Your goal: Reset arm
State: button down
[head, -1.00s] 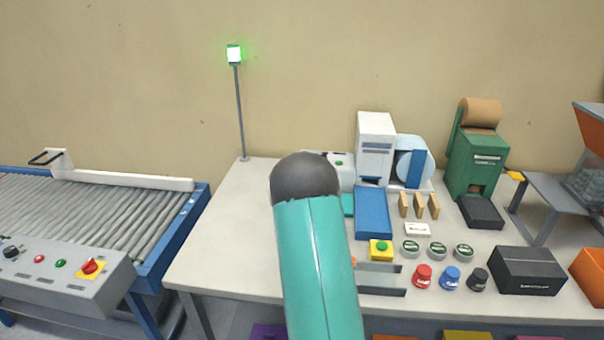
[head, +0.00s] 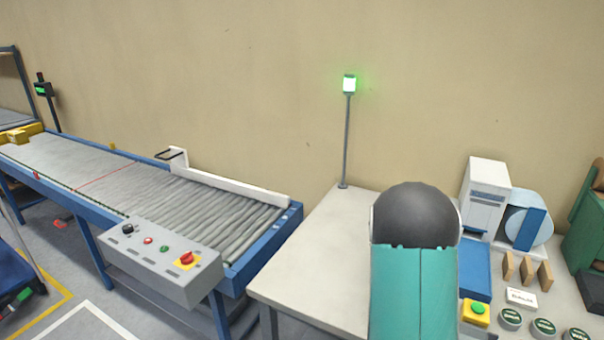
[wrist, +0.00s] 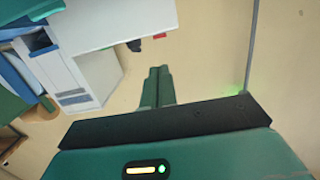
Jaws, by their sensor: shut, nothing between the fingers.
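My gripper shows in the wrist view (wrist: 158,87), its two green fingers together with nothing between them. It points past the white table edge, with a white machine (wrist: 75,80) to its left and the grey lamp pole (wrist: 252,45) to its right. In the head view my teal arm link with a dark rounded end stands in front of the white worktable (head: 310,270). My gripper is not visible there, and part of the table is hidden behind the arm.
A roller conveyor (head: 215,205) with a grey control box (head: 160,258) stands at the left. A green-lit lamp (head: 349,84) stands at the table's back. A white label machine (head: 485,198), a blue pad (head: 475,270), a yellow button box (head: 476,311) and round tins (head: 543,327) are at the right.

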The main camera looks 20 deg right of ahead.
jog(key=s+a+r+n+y, duration=0.1)
jog(key=a+r+n+y, duration=0.2)
jog(key=a, duration=0.7)
jog(key=s+a+r+n+y, duration=0.1)
jog(key=s+a+r+y, duration=0.2)
jog(key=a, duration=0.6)
jog(key=a+r+n+y, duration=0.1)
jog(key=a+r+y, duration=0.35)
jog(key=a, duration=0.55)
jog(key=s+a+n+g+y, duration=0.1)
jog(key=s+a+n+g, duration=0.1)
jog(key=s+a, duration=0.6)
jog(key=s+a+f+n+g+y, duration=0.1)
jog(key=s+a, duration=0.7)
jog(key=s, duration=0.9)
jog(key=shift+a+n+g, duration=0.35)
jog(key=shift+n+g, duration=0.55)
jog(key=shift+n, duration=0.2)
jog(key=shift+s+d+y, duration=0.15)
jog(key=shift+d+y, duration=0.05)
jog(key=shift+y, duration=0.05)
